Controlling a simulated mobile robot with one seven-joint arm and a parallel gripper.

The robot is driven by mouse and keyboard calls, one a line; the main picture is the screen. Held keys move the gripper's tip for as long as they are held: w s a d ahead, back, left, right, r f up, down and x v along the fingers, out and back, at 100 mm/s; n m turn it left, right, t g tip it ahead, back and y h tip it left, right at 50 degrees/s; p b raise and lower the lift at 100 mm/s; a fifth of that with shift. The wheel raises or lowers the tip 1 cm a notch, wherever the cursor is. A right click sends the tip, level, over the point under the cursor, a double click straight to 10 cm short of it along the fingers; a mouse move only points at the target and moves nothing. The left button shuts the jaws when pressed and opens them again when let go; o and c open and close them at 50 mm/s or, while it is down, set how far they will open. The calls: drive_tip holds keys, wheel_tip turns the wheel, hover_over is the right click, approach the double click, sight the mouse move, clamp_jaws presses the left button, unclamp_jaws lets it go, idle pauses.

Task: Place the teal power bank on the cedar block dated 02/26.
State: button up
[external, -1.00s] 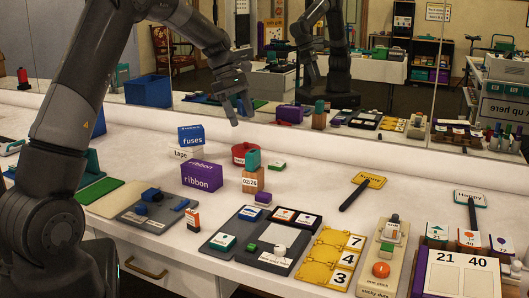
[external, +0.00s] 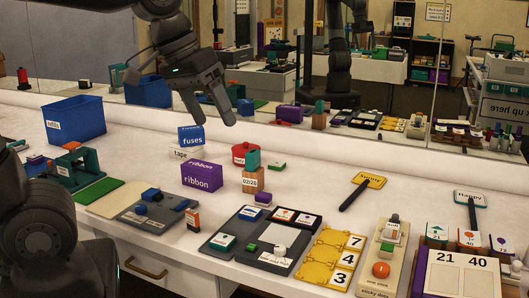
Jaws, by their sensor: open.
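The cedar block (external: 253,185) labelled 02/26 stands upright on the white counter near the middle. A teal block-shaped item (external: 253,160), which looks like the teal power bank, stands upright on top of it. The mirror behind also shows teal above the wooden block (external: 319,121). My gripper (external: 218,121) is open and empty, pointing down in the air above and left of the block, clear of the teal item.
The purple ribbon box (external: 201,176), blue fuses box (external: 191,136) and red round container (external: 242,150) stand close to the block. A small purple-and-white item (external: 263,199) lies in front. A blue bin (external: 74,121) is at left. A mirror runs along the back.

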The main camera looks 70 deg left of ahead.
drive_tip(key=s+d+f+m+t, duration=0.1)
drive_tip(key=s+d+f+m, duration=0.1)
drive_tip(key=s+d+m, duration=0.2)
drive_tip(key=s+m, duration=0.1)
drive_tip(key=s, duration=0.1)
drive_tip(key=shift+s+f, duration=0.3)
drive_tip(key=shift+s, duration=0.1)
